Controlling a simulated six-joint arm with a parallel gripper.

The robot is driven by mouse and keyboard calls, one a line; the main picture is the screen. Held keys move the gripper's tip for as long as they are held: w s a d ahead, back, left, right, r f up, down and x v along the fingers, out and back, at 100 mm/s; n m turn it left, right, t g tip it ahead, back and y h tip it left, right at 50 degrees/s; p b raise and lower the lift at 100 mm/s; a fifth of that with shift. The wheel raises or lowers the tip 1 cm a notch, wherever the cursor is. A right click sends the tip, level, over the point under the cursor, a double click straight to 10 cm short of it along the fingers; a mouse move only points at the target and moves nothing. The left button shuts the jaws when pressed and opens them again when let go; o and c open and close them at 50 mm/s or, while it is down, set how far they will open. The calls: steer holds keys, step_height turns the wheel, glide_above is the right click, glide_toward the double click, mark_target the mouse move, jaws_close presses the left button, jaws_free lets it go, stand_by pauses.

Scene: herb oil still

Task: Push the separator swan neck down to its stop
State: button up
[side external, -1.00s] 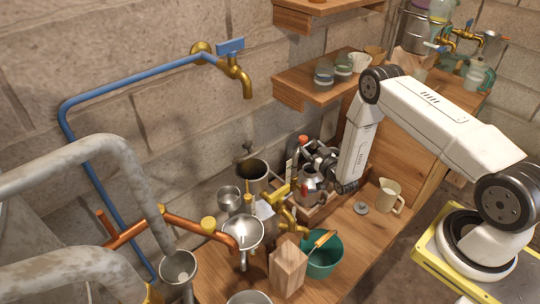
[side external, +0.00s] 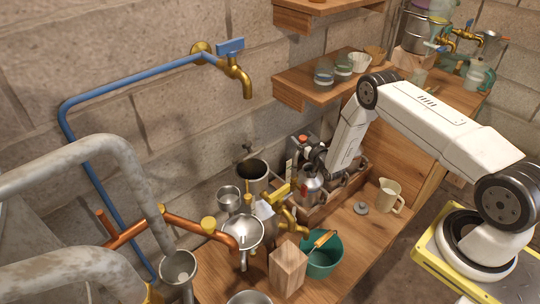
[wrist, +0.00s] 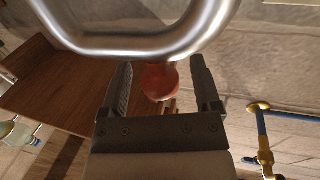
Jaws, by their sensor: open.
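A bent, shiny steel tube (wrist: 140,43), which looks like the swan neck, curves across the top of the wrist view, close to the camera. My gripper (wrist: 163,75) is open, its two dark fingers apart with the tube crossing at their tips. A red-orange rounded part (wrist: 159,82) shows between the fingers; I cannot tell whether anything touches. In the side view my gripper (side external: 317,158) is above a steel vessel (side external: 311,188) at the back of the bench. The swan neck cannot be made out there, and its lower end is hidden.
A green bucket (side external: 322,262), a wooden block (side external: 288,268) and a steel funnel (side external: 242,232) stand in front. A cream jug (side external: 389,196) is at right. A wooden shelf (side external: 325,84) overhangs the back. Bare bench lies around the small grey lid (side external: 361,208).

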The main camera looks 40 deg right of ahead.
steer(key=shift+x, duration=0.85)
jaws_close()
stand_by(1.0)
